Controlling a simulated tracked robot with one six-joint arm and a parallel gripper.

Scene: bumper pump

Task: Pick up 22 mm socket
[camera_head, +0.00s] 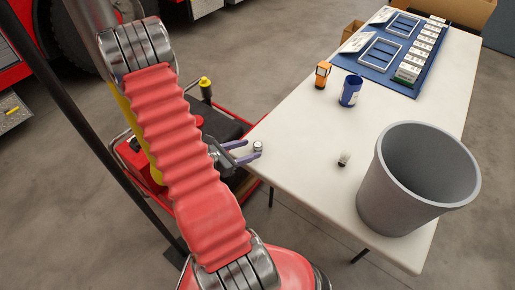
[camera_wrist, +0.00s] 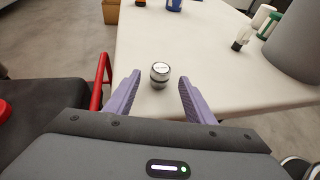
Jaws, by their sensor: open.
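The 22 mm socket (camera_wrist: 160,73) is a short silver cylinder standing upright near the table's edge, with small unreadable print on its top face. In the head view the socket (camera_head: 257,147) is small, at the table's near left corner. My gripper (camera_wrist: 159,79) is open, with its two purple fingers either side of the socket in the wrist view and a visible gap on each side. In the head view my gripper (camera_head: 252,150) reaches over the table's corner beside the socket. Nothing is held.
The white table (camera_head: 300,160) carries a grey bin (camera_head: 400,190), a small dark-and-white item (camera_head: 344,158), a blue cup (camera_head: 350,91), an orange item (camera_head: 322,74) and a blue mat (camera_head: 367,68) with frames and boxes. A red cart (camera_head: 130,160) stands left of the table.

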